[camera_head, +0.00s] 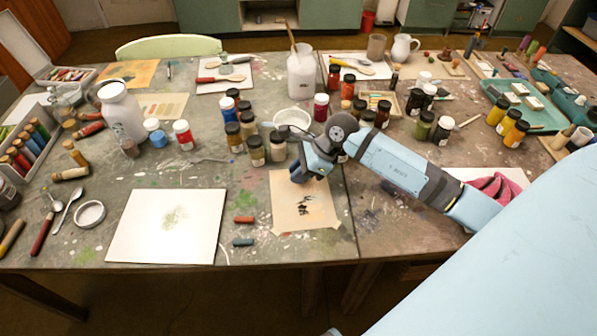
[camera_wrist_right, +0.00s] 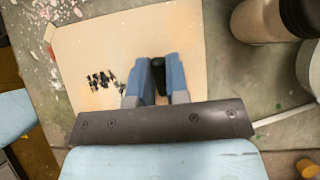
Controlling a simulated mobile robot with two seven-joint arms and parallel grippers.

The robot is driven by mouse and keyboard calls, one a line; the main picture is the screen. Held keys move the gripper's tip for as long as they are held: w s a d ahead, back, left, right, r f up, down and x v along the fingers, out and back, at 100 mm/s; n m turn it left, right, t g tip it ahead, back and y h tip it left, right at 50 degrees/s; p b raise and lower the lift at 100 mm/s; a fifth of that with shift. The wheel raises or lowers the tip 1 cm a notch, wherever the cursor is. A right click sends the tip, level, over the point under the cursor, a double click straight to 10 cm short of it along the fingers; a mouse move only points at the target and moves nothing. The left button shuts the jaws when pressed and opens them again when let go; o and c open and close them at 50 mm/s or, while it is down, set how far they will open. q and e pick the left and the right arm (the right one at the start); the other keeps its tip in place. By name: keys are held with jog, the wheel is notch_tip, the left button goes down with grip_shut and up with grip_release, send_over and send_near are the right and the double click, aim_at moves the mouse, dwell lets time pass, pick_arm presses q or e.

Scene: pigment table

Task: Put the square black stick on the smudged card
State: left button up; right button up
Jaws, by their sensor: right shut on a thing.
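The smudged card (camera_head: 290,217) is a tan sheet with black smears, lying near the front middle of the table. It also shows in the right wrist view (camera_wrist_right: 85,50), with the black smears left of the fingers. My right gripper (camera_head: 298,177) is low over the card's upper part in the head view. In the right wrist view its blue fingers are shut on the square black stick (camera_wrist_right: 159,78), and only its dark end shows between them. In the head view the stick is hidden by the gripper. I cannot tell whether the stick touches the card. My left gripper is not in view.
Dark-capped jars (camera_head: 277,147) and a white bowl (camera_head: 292,121) stand just behind the card. The table's front edge is close.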

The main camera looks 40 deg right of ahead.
jog(key=shift+f, duration=0.15)
jog(key=o, duration=0.6)
jog(key=shift+o, duration=0.2)
jog(key=shift+r, duration=0.3)
jog(key=v, duration=1.2)
jog(key=shift+p, duration=0.3)
jog(key=shift+f, duration=0.15)
